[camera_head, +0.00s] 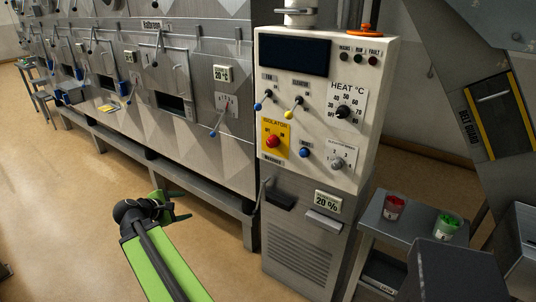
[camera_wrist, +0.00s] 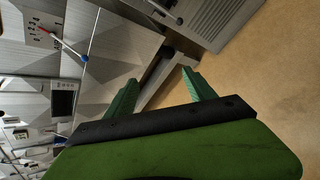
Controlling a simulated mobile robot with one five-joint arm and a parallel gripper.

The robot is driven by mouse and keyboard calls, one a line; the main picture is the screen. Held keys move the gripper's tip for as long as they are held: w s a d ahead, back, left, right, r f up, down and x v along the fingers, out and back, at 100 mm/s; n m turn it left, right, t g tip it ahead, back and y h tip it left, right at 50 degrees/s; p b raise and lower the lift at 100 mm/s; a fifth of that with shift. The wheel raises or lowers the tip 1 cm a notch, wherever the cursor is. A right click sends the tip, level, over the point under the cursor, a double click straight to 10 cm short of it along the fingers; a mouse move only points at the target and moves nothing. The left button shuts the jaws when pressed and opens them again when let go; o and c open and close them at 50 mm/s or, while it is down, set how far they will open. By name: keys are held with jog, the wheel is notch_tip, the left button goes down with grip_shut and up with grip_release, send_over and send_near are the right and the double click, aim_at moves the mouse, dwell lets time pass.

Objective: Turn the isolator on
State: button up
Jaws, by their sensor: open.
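The isolator (camera_head: 273,141) is a red rotary knob on a yellow plate, on the front of the white control cabinet (camera_head: 357,100), left side, below the fan and elevator levers. The way its knob points is too small to tell. My gripper (camera_head: 184,204) is in front of the dryer bank, left of the cabinet and lower than the isolator, well apart from it. In the wrist view my gripper (camera_wrist: 158,88) shows two green fingers spread apart with nothing between them. The isolator does not show in the wrist view.
A blue button (camera_head: 305,153) and a grey selector knob (camera_head: 338,163) sit right of the isolator. A red-tipped lever (camera_head: 223,116) with a blue knob projects from the dryer. A side table (camera_head: 373,222) with cups stands right. The floor (camera_head: 70,210) at left is clear.

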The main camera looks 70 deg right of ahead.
jog(key=s+d+r+n+g+h+b, duration=0.1)
jog(key=s+d+r+n+h, duration=0.2)
jog(key=s+d, duration=0.55)
jog(key=n+g+h+b, duration=0.2)
jog(key=n+g+h, duration=0.1)
jog(key=n, duration=0.2)
send_near(270, 144)
jog(key=x, duration=0.9)
jog(key=shift+d+p, duration=0.3)
jog(key=shift+d, duration=0.05)
jog(key=c, duration=1.3)
